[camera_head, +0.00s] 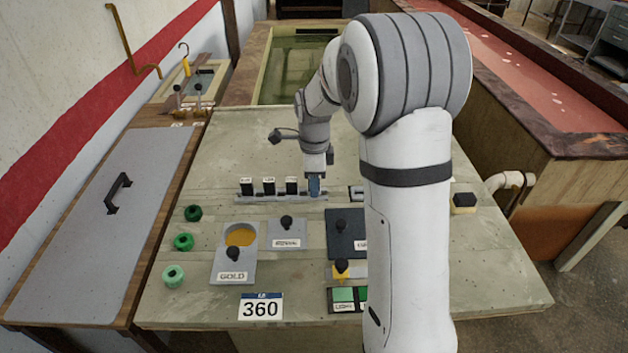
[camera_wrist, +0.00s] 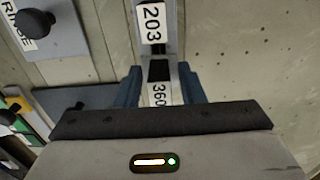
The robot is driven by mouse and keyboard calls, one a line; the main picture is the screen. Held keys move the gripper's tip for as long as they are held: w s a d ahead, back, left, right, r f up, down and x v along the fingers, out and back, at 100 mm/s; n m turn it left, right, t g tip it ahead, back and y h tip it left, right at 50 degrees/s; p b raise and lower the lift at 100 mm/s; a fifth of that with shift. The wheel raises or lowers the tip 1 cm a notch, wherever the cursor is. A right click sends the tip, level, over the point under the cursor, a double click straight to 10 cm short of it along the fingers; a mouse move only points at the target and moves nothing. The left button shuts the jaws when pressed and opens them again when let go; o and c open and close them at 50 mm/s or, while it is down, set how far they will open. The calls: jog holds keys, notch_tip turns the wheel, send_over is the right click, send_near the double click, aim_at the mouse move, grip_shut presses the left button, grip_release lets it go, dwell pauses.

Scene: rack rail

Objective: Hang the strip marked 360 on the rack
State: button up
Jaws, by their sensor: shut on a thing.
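My gripper (camera_head: 315,187) is at the right end of the grey rack (camera_head: 262,199) on the bench. In the wrist view its blue fingers (camera_wrist: 160,88) are shut on the strip marked 360 (camera_wrist: 159,94), whose white label shows between them. The strip marked 203 (camera_wrist: 152,22) is just beyond it, in line. In the head view several dark strips with white tops (camera_head: 269,187) stand upright in the rack left of my gripper. The held strip is at or just over the rack; I cannot tell whether it rests in it.
A card reading 360 (camera_head: 261,307) is at the bench's front. My arm hides part of the bench's right side.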

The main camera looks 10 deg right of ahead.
jog(key=shift+f+b, duration=0.35)
jog(key=shift+f, duration=0.15)
jog(key=o, duration=0.9)
jog(key=shift+r, duration=0.1)
jog(key=shift+r+p, duration=2.35)
jog(key=shift+r, duration=1.05)
